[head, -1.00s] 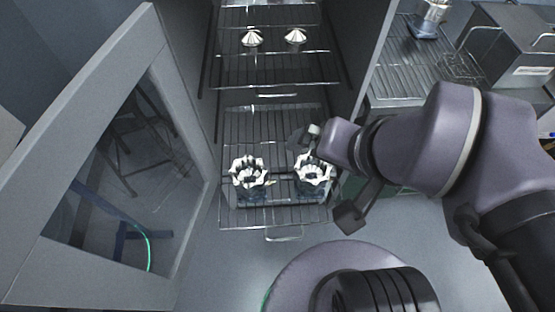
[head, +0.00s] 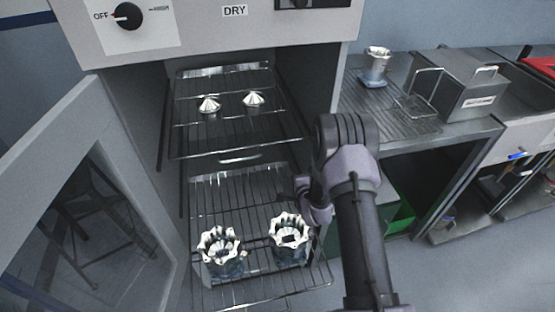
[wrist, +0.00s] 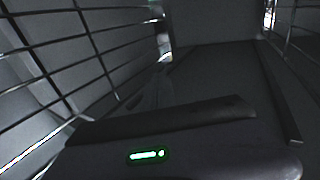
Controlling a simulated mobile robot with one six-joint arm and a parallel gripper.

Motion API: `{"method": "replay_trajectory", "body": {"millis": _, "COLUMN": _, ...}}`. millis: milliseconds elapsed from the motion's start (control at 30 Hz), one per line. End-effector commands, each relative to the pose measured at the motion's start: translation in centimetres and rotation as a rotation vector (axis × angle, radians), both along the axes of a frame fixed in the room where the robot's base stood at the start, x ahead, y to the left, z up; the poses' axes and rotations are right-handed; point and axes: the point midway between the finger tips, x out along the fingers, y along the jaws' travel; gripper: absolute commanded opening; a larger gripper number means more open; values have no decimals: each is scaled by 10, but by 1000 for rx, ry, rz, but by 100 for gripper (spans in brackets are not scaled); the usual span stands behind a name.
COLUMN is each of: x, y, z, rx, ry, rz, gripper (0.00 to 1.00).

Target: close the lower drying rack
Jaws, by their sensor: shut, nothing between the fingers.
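The lower drying rack (head: 238,197) is a wire shelf pulled out toward me from the open drying cabinet. Two fluted pale housings, a left one (head: 221,252) and a right one (head: 290,240), stand on its front part. My gripper (head: 303,188) is at the right edge of the lower rack, behind the right housing, shut and empty; it is small and partly hidden by my arm in the head view. In the dark wrist view, wire bars (wrist: 85,45) run close by on the left, and the fingertips are hard to make out.
The upper rack (head: 232,139) carries two small white cones (head: 209,105). The open glass door (head: 80,215) stands on the left. A counter (head: 402,118) with a metal cup (head: 376,65) and a metal box (head: 468,95) is on the right.

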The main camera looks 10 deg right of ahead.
Motion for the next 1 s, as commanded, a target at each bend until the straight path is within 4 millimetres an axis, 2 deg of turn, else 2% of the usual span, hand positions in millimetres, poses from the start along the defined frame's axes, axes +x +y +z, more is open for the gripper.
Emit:
{"method": "replay_trajectory", "body": {"millis": 167, "x": 22, "y": 0, "z": -16, "rx": 1, "ry": -3, "rz": 0, "gripper": 0}}
{"method": "replay_trajectory", "body": {"millis": 500, "x": 85, "y": 0, "z": -55, "rx": -1, "ry": -2, "rz": 1, "gripper": 0}}
{"method": "replay_trajectory", "body": {"millis": 733, "x": 118, "y": 0, "z": -52, "rx": 0, "ry": -1, "rz": 1, "gripper": 0}}
{"method": "replay_trajectory", "body": {"millis": 1000, "x": 124, "y": 0, "z": -49, "rx": -1, "ry": 1, "rz": 1, "gripper": 0}}
